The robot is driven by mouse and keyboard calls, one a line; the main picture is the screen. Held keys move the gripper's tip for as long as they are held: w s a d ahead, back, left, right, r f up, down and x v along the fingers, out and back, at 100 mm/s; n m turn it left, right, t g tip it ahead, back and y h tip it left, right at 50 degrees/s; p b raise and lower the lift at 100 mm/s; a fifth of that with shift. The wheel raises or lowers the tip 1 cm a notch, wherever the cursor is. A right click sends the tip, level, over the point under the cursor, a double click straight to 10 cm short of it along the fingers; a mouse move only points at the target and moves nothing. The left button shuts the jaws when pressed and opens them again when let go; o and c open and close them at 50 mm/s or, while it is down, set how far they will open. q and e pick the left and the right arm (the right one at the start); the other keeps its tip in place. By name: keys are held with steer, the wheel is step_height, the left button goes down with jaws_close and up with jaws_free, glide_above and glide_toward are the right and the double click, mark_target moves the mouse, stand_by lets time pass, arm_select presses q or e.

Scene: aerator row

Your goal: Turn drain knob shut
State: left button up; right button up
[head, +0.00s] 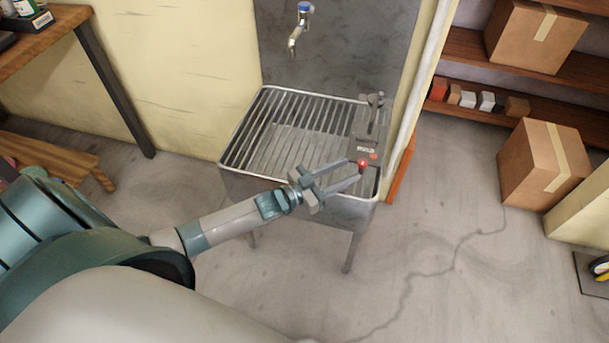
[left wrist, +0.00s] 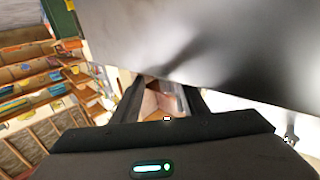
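A metal sink (head: 232,160) with a slatted grate stands against the wall. On the panel along its right side are a red round knob (head: 362,163) near the front and a grey lever-like fitting (head: 375,100) at the back. I cannot tell for certain which is the drain knob. My left gripper (head: 355,171) is at the sink's front right corner, its fingers apart and nothing seen between them. One fingertip appears close beside the red knob; contact is unclear. In the left wrist view the fingers (left wrist: 166,98) are also apart, below a large grey surface. My right gripper is not visible.
A tap (head: 297,32) with a blue top hangs on the wall above the sink. A wall edge and orange board stand close on the sink's right. Cardboard boxes (head: 536,165) and shelves are farther right. A wooden table (head: 45,38) is at left. The front floor is open.

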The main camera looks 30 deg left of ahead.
arm_select(q)
steer(key=v, duration=1.3)
steer(key=shift+s+b, duration=0.2)
steer(key=shift+b, duration=0.25)
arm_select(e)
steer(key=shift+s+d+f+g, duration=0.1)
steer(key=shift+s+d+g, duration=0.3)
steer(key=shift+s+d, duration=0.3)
arm_select(q)
steer(key=shift+a+r, duration=0.1)
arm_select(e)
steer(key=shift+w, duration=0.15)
